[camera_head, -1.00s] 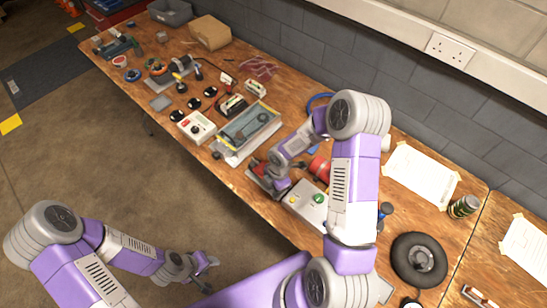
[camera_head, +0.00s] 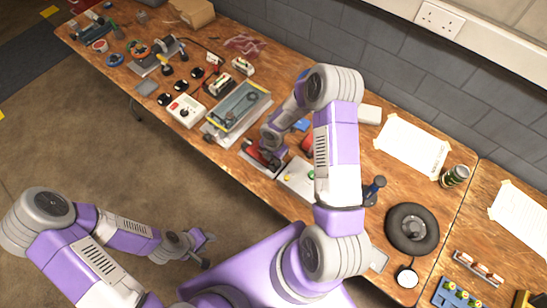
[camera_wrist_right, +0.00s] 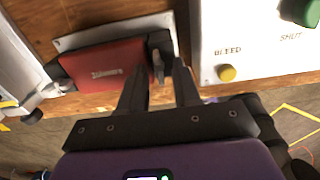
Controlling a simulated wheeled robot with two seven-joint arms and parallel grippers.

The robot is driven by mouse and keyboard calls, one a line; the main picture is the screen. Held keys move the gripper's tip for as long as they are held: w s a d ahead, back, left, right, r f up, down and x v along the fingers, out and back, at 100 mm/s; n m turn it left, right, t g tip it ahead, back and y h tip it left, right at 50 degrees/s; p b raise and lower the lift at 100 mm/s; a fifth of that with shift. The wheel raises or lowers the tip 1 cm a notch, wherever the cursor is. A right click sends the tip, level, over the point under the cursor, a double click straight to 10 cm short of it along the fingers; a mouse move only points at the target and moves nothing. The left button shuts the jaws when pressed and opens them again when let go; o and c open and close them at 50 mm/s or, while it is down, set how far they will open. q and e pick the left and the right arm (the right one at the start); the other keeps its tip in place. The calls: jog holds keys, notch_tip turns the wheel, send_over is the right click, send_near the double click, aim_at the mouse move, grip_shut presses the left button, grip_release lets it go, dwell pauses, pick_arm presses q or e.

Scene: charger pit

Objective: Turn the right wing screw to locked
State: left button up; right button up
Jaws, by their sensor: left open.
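A red block with black ends (camera_wrist_right: 105,68) sits on a pale plate at the bench's front edge. It also shows in the head view (camera_head: 258,155). A dark upright fitting (camera_wrist_right: 158,46) with a small grey part, possibly the right wing screw, is at the block's right end. My right gripper (camera_wrist_right: 160,82) points at this fitting, its fingers apart on either side of the small part. I see no clear contact. Any locked marking is not readable. My left gripper (camera_head: 208,251) is open and empty, over the floor in front of the bench.
A pale box (camera_head: 298,180) with a yellow "BLEED" button (camera_wrist_right: 227,72) and a green "SHUT" knob (camera_wrist_right: 305,10) stands close right of the red block. A clear-lidded tray (camera_head: 238,106) lies to the left. A black wheel (camera_head: 411,230) lies further right.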

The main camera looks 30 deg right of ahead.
jog(key=shift+c, duration=0.3)
grip_shut()
jog(key=m+b, duration=0.2)
jog(key=m, duration=0.1)
jog(key=shift+w+f, duration=0.1)
jog(key=m+b, duration=0.2)
jog(key=m, duration=0.1)
jog(key=shift+m, duration=0.3)
jog(key=m+b, duration=0.3)
jog(key=m, duration=0.3)
jog(key=shift+w+b, duration=0.2)
jog(key=shift+b, duration=0.1)
jog(key=m+b, duration=0.1)
jog(key=m, duration=0.4)
jog(key=shift+d+b, duration=0.1)
jog(key=shift+b, duration=0.2)
jog(key=shift+m, duration=0.3)
